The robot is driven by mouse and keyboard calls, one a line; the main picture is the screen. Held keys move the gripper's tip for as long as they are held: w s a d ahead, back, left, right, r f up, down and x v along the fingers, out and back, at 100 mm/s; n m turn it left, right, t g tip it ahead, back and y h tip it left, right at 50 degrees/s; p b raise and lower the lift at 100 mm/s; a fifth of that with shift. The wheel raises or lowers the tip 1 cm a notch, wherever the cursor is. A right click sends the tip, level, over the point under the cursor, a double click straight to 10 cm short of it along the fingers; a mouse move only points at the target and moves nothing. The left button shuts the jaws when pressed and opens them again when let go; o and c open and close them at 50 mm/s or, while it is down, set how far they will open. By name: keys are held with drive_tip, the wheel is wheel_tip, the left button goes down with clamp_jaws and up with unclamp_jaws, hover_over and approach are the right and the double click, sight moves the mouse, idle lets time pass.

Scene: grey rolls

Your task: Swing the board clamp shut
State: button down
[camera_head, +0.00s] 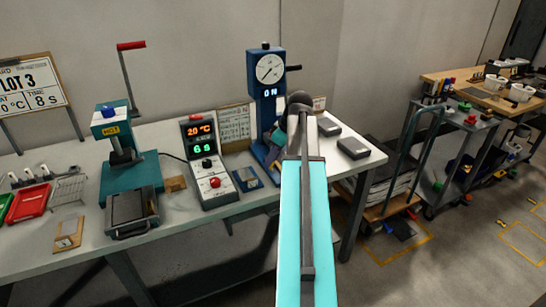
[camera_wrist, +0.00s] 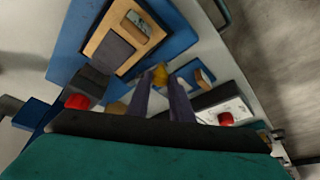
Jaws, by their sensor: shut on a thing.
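In the wrist view, my gripper (camera_wrist: 160,82) has its two dark fingers closed around a small yellow piece (camera_wrist: 160,73). It looks like the handle of the board clamp, but the rest of the clamp is hard to make out. Beside it lies a blue plate (camera_wrist: 72,58) with a tan board (camera_wrist: 101,41) that carries a dark square and a paler part. In the head view, my gripper is at the blue dial stand (camera_head: 268,100), mostly behind my arm. The clamp cannot be made out there.
A two-display control box (camera_head: 205,160) with a red button stands left of the stand, and a teal hot press (camera_head: 128,175) is further left. Dark grey blocks (camera_head: 353,148) lie on the table to the right. A cart (camera_head: 460,135) stands beyond the table.

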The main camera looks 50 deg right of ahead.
drive_tip(key=m, duration=0.1)
drive_tip(key=a+m+h+p, duration=0.1)
drive_tip(key=shift+w+a+m, duration=0.2)
drive_tip(key=shift+w+m, duration=0.15)
drive_tip(key=shift+m, duration=0.05)
drive_tip(key=m, duration=0.1)
drive_tip(key=w+a+m+h+p, duration=0.1)
drive_tip(key=m, duration=0.1)
drive_tip(key=m+p, duration=0.1)
drive_tip(key=shift+w+a+h, duration=0.15)
drive_tip(key=shift+w+h, duration=0.2)
drive_tip(key=shift+h, duration=0.05)
drive_tip(key=w+m+p, duration=0.1)
drive_tip(key=m, duration=0.1)
drive_tip(key=m+h, duration=0.1)
drive_tip(key=shift+w+a+m+g+p, duration=0.35)
drive_tip(key=shift+w+m+g, duration=0.05)
drive_tip(key=shift+w+m+g+h+p, duration=0.2)
drive_tip(key=shift+w+m, duration=0.15)
drive_tip(key=shift+m, duration=0.35)
drive_tip(key=shift+w+m+g+h+p, duration=0.2)
drive_tip(key=shift+w+m, duration=0.1)
drive_tip(key=shift+m, duration=0.4)
drive_tip(key=c, duration=1.6)
unclamp_jaws()
drive_tip(key=shift+w, duration=0.1)
drive_tip(key=shift+r, duration=0.1)
